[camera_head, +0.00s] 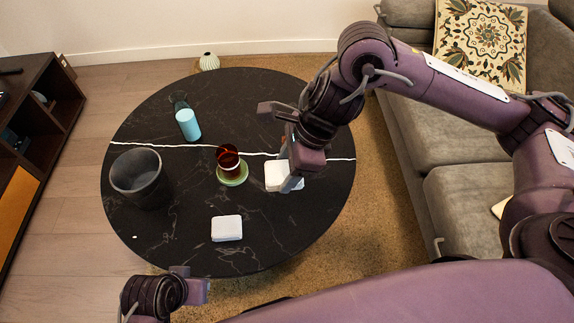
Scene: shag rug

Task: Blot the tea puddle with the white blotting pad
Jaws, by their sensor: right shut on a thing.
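My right gripper (290,182) is over the right part of the round black table (190,245). It is shut on a white blotting pad (275,174), partly hidden by the fingers. I cannot tell whether the pad touches the tabletop. A glass of dark red-brown tea (228,157) stands on a green saucer (233,178), just left of the held pad. I cannot make out a tea puddle; the gripper and pad hide part of the table there. My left gripper (190,286) is low at the table's front edge, and its fingers do not show clearly.
Another white pad-like block (227,228) lies near the table's front. A dark grey pot (140,180) stands at the left, and a light blue and dark bottle (188,122) behind it. A grey sofa (440,135) is at the right. The table's far right is clear.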

